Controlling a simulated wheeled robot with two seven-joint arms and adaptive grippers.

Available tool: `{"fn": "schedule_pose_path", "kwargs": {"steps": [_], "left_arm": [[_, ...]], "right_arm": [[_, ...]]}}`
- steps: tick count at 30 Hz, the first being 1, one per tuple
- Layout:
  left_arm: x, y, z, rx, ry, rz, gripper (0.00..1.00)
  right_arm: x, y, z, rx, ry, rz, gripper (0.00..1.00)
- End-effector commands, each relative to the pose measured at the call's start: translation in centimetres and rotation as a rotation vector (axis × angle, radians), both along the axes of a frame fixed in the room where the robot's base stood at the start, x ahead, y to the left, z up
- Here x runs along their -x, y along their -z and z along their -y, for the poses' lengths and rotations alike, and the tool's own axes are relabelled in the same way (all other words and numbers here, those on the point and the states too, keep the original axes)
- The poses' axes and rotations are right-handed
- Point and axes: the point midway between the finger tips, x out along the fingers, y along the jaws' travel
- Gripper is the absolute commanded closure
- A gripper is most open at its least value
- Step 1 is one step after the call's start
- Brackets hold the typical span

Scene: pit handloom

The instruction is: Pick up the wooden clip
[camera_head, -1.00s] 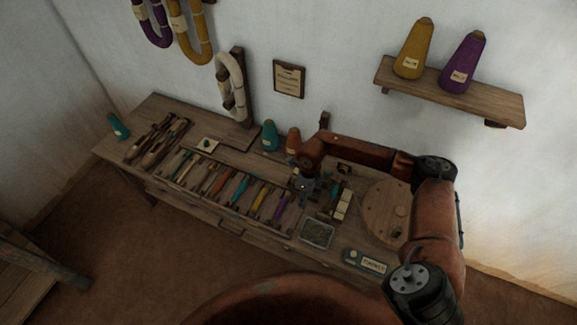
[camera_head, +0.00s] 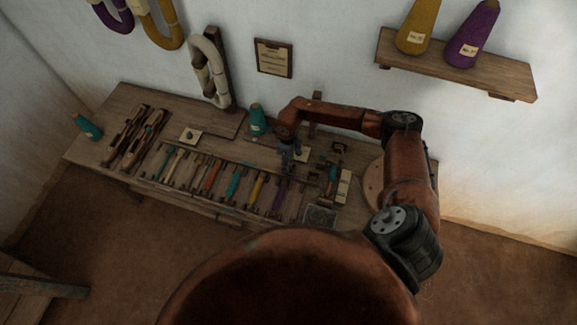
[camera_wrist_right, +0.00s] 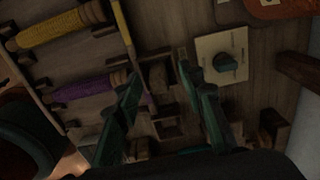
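My right gripper (camera_wrist_right: 160,76) is open in the right wrist view, with two greenish fingers spread apart. Small wooden pieces (camera_wrist_right: 158,78) lie below and between the fingertips; one of them may be the wooden clip, but the picture is too dark to be sure. The fingers do not visibly grip anything. In the head view the right gripper (camera_head: 289,155) is low over the workbench (camera_head: 210,113), behind the right end of the row of bobbins. My left gripper is not in view.
A row of coloured bobbins (camera_head: 234,187) lies in front of the gripper. A pale card with a dark knob (camera_wrist_right: 226,62) lies right of the fingers in the wrist view. A teal cone (camera_head: 258,121) stands left of the arm. A shelf (camera_head: 455,68) hangs on the wall.

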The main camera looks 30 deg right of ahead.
Motion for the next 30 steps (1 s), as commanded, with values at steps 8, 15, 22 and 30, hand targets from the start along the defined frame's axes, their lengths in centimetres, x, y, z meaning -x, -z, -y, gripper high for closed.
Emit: {"fn": "schedule_pose_path", "kwargs": {"steps": [8, 15, 22, 30], "left_arm": [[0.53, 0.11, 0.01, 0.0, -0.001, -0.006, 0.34], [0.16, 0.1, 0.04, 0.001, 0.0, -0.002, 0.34], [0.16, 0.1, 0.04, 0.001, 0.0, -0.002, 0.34], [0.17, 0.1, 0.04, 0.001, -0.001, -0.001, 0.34]], "right_arm": [[-0.03, 1.47, -0.11, 0.001, -0.003, 0.001, 0.64], [-0.02, 1.44, -0.14, 0.0, -0.003, 0.0, 0.72], [-0.02, 1.43, -0.14, 0.0, -0.003, 0.0, 0.88], [-0.03, 1.43, -0.15, 0.0, -0.003, 0.0, 0.98]]}}
